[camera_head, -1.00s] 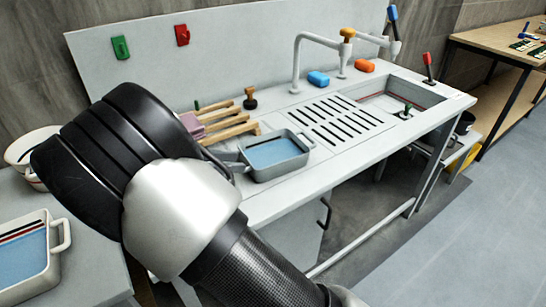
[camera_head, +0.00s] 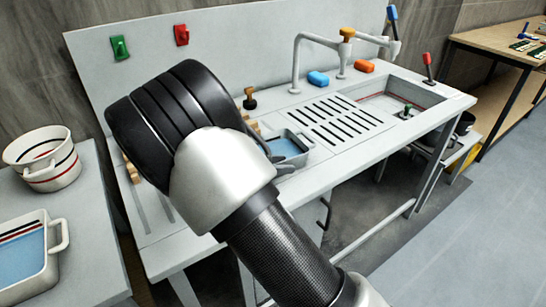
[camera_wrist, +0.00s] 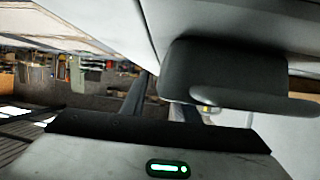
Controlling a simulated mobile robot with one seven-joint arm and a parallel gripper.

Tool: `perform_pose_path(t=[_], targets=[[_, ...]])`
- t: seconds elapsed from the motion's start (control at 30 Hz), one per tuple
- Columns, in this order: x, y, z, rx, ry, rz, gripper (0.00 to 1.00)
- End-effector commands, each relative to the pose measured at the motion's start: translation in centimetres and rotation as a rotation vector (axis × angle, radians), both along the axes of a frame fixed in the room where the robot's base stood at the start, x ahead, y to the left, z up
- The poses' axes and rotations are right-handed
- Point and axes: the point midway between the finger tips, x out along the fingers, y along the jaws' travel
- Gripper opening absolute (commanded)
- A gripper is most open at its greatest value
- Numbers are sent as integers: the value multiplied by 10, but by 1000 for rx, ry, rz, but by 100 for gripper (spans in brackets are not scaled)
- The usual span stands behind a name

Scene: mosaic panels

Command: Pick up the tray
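A small grey tray with a blue bottom (camera_head: 289,147) sits on the counter left of the slotted drain panel. My arm hides its left part in the head view. A similar tray with a blue bottom, white rim and side handle (camera_head: 22,258) is on the left table, cut by the picture edge. My gripper (camera_head: 286,166) is at the near left side of the counter tray, mostly hidden behind my wrist. In the wrist view the fingers (camera_wrist: 160,103) stand apart, with a dark grey rounded bar (camera_wrist: 235,72), apparently a tray handle, close by. Contact cannot be told.
A white striped pot (camera_head: 42,160) stands on the left table. Behind the counter tray are a wooden-topped stamp (camera_head: 250,99) and taps (camera_head: 297,62). The slotted drain panel (camera_head: 335,120) and sink (camera_head: 395,98) lie right. Wooden-handled tools are mostly hidden by my arm.

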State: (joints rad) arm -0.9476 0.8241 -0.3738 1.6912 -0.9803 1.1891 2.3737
Motion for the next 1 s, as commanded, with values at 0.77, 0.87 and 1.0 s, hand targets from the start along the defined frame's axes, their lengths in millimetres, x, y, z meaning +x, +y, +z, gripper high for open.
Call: perform_pose_path(t=[0.77, 0.87, 1.0], targets=[[8, -15, -7, 0, 0, -1, 0], [8, -15, -8, 0, 2, -1, 0], [8, -15, -8, 0, 3, -1, 0]])
